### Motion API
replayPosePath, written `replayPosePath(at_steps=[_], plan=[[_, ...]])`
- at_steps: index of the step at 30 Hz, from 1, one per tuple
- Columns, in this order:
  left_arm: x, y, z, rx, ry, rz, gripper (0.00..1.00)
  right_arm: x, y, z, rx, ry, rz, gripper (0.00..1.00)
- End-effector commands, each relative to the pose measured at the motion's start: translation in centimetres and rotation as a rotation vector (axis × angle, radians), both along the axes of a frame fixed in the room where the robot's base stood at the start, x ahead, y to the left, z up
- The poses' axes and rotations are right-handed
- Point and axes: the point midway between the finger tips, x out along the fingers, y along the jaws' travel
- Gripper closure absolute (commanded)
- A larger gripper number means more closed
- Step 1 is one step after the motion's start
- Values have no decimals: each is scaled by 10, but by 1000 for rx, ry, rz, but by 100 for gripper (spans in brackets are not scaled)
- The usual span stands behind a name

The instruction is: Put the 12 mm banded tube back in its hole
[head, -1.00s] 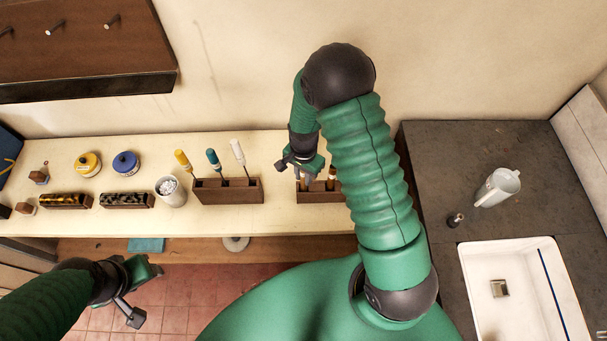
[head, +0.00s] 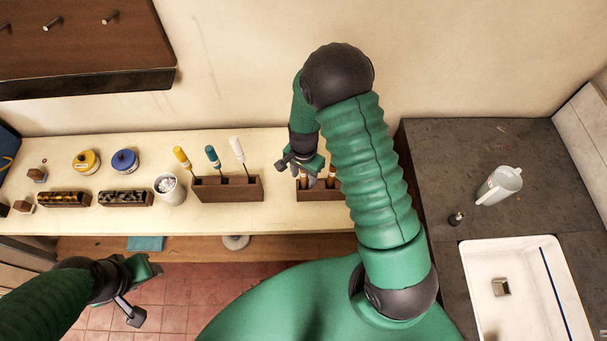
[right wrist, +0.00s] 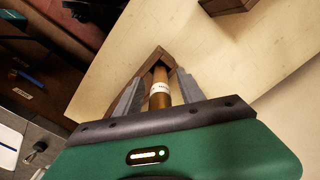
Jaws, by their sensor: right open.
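A copper-coloured tube with a white band (right wrist: 161,89) stands between the fingers of my right gripper (right wrist: 155,92) in the right wrist view. The fingers are open, one on each side of it. Its far end meets a dark wooden block (right wrist: 151,58), and I cannot tell how deep it sits. In the head view the right gripper (head: 310,180) is over this block (head: 318,196), which my arm partly hides. Another tube (head: 332,173) shows beside the gripper. My left gripper (head: 139,293) is empty, low at the left, away from the bench.
A second wooden block (head: 228,190) holds yellow, teal and white-handled tools. A white cup (head: 170,188), yellow jar (head: 86,161) and blue jar (head: 125,161) stand left of it. A jug (head: 499,185) and sink (head: 522,290) are at the right. The bench front between is clear.

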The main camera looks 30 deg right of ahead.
Motion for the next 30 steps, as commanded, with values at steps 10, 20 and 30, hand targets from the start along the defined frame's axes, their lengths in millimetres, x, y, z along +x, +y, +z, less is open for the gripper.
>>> replayPosePath(at_steps=[10, 20, 30], plan=[[0, 0, -12, 0, 0, 0, 52, 2, 0, 47, -2, -8, 1, 54], [0, 0, -25, 0, 0, 0, 52, 2, 0, 140, -1, -6, 1, 54], [0, 0, -27, 0, 0, 0, 52, 1, 0, 168, 1, 1, 0, 54]])
